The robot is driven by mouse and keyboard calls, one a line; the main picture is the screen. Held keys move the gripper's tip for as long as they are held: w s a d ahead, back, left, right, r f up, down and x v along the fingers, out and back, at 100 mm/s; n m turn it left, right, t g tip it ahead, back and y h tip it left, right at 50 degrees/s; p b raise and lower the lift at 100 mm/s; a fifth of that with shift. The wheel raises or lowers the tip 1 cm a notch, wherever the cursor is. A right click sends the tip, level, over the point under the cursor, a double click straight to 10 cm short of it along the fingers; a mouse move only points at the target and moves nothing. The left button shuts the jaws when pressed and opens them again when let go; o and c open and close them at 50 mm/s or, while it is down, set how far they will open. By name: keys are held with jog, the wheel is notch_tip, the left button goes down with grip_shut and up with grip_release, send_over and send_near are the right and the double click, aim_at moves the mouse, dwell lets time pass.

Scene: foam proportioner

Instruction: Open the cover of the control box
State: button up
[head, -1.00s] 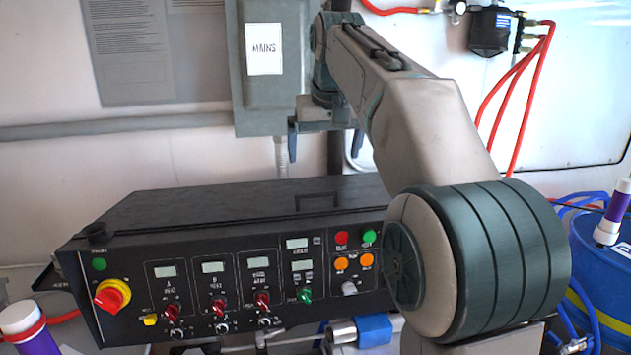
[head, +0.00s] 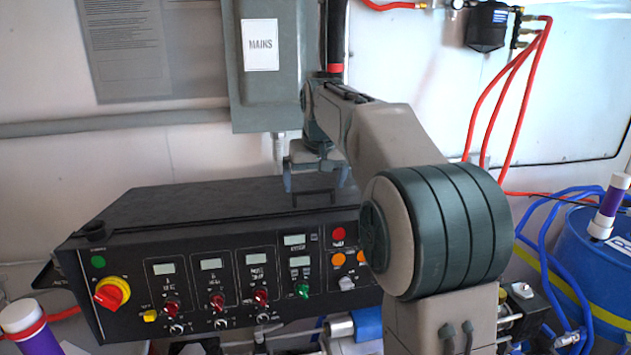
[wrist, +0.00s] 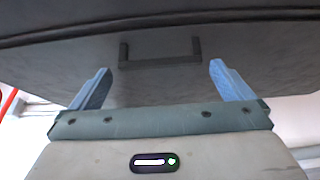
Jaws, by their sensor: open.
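The black control box (head: 220,270) stands below the wall, with knobs and small displays on its front panel. Its dark flat cover (head: 190,210) is down on top. A dark bracket-shaped handle (head: 314,198) sits on the cover near its front edge; it also shows in the wrist view (wrist: 160,61). My gripper (head: 315,182) is open and empty, just above and behind the handle in the head view. In the wrist view the two blue fingers (wrist: 158,85) stand apart on either side of the handle, short of it; no contact is visible.
A grey MAINS box (head: 268,70) hangs on the wall behind my gripper. A blue drum (head: 600,270) and blue hoses (head: 545,235) are at the right. A red rotary switch (head: 112,293) juts from the panel's left end. Red hoses (head: 490,110) hang at upper right.

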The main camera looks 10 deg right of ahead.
jog(key=shift+w+f, duration=0.25)
jog(key=shift+f, duration=0.25)
jog(key=shift+d, duration=0.1)
jog(key=c, duration=1.1)
jog(key=shift+w+f, duration=0.45)
jog(key=shift+w, duration=2.1)
jog(key=shift+w+f, duration=0.4)
jog(key=shift+w, duration=2.1)
jog(key=shift+w+f, duration=0.45)
jog(key=shift+w, duration=2.2)
jog(key=o, duration=1.1)
